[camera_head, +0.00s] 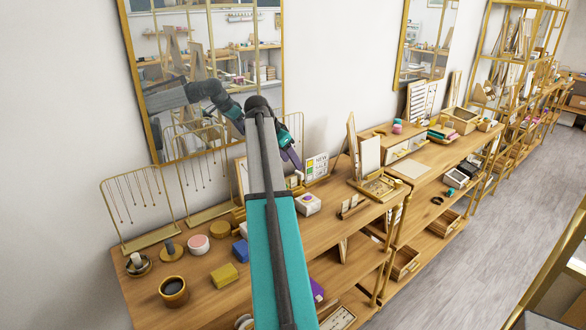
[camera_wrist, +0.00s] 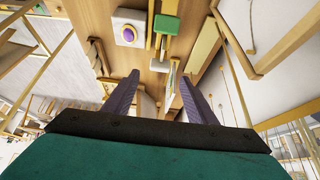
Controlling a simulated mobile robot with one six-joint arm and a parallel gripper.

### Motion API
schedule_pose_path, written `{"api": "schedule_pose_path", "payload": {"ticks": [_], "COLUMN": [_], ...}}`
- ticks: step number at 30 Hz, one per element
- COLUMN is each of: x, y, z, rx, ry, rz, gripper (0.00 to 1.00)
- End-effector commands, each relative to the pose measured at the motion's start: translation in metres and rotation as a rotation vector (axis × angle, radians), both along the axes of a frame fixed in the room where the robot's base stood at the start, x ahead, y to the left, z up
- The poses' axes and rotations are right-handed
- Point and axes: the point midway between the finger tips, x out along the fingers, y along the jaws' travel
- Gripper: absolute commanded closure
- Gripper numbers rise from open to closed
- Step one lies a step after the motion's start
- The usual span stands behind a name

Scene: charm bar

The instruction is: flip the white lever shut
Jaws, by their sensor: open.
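No part can be made out for certain as the white lever in either view. A white box with a purple top (camera_head: 308,204) sits on the wooden table near the arm. It also shows in the wrist view (camera_wrist: 128,32), left of and beyond the fingers. My gripper (camera_wrist: 158,77) is open, with its two purple fingers apart and nothing clearly held. A colour-patterned card (camera_head: 317,166) stands at the back of the table, close to the gripper. My arm covers part of the table and whatever lies behind it.
Necklace stands (camera_head: 140,205), a dark-filled cup (camera_head: 173,291), a yellow block (camera_head: 224,276) and a pink-topped jar (camera_head: 198,244) stand at the left. A wooden holder with a white panel (camera_head: 370,153) stands right. A mirror (camera_head: 140,70) hangs behind. The grey floor (camera_head: 450,250) is clear.

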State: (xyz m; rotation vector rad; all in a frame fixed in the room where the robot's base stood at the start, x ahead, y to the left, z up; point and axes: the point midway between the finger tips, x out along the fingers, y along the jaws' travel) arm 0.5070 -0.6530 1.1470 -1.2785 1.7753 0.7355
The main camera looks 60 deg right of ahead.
Motion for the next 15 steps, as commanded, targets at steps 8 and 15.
{"api": "schedule_pose_path", "payload": {"ticks": [8, 15], "x": [0.007, 0.011], "y": [0.017, 0.03], "z": [0.03, 0.055], "rx": [-0.002, -0.002], "ry": [-0.001, -0.001], "rz": [0.002, 0.001], "gripper": [0.48, 0.48]}}
